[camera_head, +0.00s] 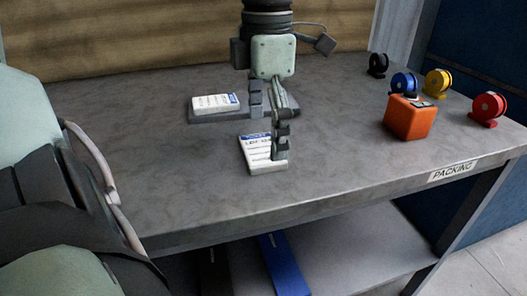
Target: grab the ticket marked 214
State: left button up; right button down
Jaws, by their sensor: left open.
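A white ticket pad (259,160) with a blue header band lies on the grey table near the middle. Its print is too small for me to read a number for sure. A second white pad (210,104) with a blue patch lies farther back, on a flat grey holder (210,117). My left gripper (268,125) points down from the top with its fingers apart. One finger overlaps the right side of the nearer pad in the picture; I cannot tell if it touches. The other finger is in front of the holder's right end. My right gripper is not in view.
An orange block (408,121) with a dark top piece stands at the right. Black (377,64), blue (402,83), yellow (437,82) and red (487,107) tape rolls stand behind and beside it. The front edge carries a PACKING label (454,171). The table's centre right is clear.

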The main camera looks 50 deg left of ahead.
pick_arm(q)
jog(key=shift+s+a+f, duration=0.1)
jog(key=shift+a+f, duration=0.15)
jog(key=shift+f, duration=0.3)
jog(key=shift+s+a+f, duration=0.1)
jog(key=shift+a+f, duration=0.1)
jog(key=shift+f, duration=0.3)
jog(key=c, duration=1.1)
jog(key=shift+r, duration=0.15)
